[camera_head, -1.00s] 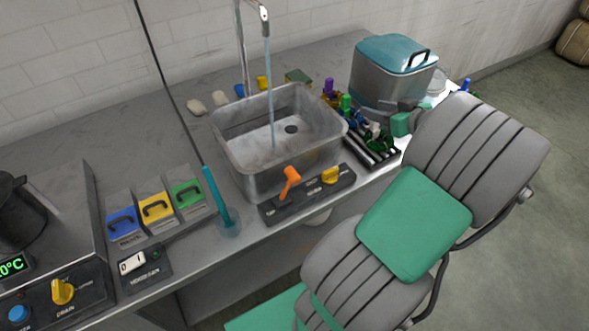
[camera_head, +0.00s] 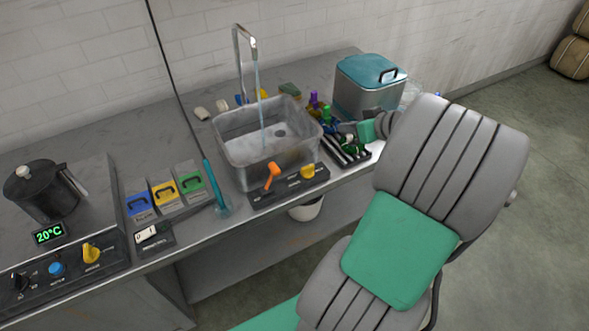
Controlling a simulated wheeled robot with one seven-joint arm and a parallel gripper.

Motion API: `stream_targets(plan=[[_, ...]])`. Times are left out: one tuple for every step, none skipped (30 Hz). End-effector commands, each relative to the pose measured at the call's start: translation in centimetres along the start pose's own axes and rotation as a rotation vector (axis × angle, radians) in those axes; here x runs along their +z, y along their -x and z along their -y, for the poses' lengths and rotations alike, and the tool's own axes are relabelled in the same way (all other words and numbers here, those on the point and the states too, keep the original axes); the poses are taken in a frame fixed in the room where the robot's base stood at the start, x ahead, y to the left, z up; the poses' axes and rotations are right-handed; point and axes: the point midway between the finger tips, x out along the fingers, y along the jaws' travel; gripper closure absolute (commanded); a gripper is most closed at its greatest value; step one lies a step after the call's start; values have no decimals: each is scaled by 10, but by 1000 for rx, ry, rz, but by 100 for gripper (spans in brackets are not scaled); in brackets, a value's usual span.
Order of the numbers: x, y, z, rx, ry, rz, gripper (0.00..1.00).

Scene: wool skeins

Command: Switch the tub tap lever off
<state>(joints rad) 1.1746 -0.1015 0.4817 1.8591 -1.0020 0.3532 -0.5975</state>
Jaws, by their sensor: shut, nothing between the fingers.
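The orange lever (camera_head: 272,176) stands tilted on a dark control panel (camera_head: 262,201) at the front of the metal tub (camera_head: 233,165). A thin stream of water (camera_head: 262,105) falls from the tall curved tap (camera_head: 239,62) into the tub. A yellow knob (camera_head: 308,171) sits on the same panel, to the right of the lever. My gripper (camera_head: 352,138) is shut and empty, to the right of the tub by the dark rack. It is apart from the lever. My arm hides part of it, and its fingertips are hard to make out.
A bin with a teal lid (camera_head: 371,72) stands behind my gripper. The striped dark rack (camera_head: 338,154) and small coloured bottles (camera_head: 314,101) crowd the tub's right side. The floor (camera_head: 520,220) at right is clear.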

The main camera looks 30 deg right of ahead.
Motion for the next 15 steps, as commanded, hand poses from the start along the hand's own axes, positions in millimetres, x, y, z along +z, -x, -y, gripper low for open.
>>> stream_targets(plan=[[-1, -8, 14, -16, 4, 31, 100], [0, -12, 22, -23, 3, 53, 100], [1, -17, 34, -34, 1, 82, 100], [2, -20, 42, -40, 2, 104, 100], [4, -24, 52, -47, 0, 129, 100], [5, -28, 64, -55, 1, 159, 100], [7, -31, 74, -62, 0, 184, 100], [8, -33, 84, -66, 1, 207, 100], [12, -36, 97, -73, 0, 241, 100], [14, -38, 106, -75, 1, 264, 100], [16, -39, 116, -77, 1, 290, 100], [20, -40, 129, -80, 2, 323, 100], [23, -40, 139, -80, 2, 348, 100], [27, -40, 149, -79, 2, 374, 100], [32, -40, 162, -77, 1, 408, 100]])
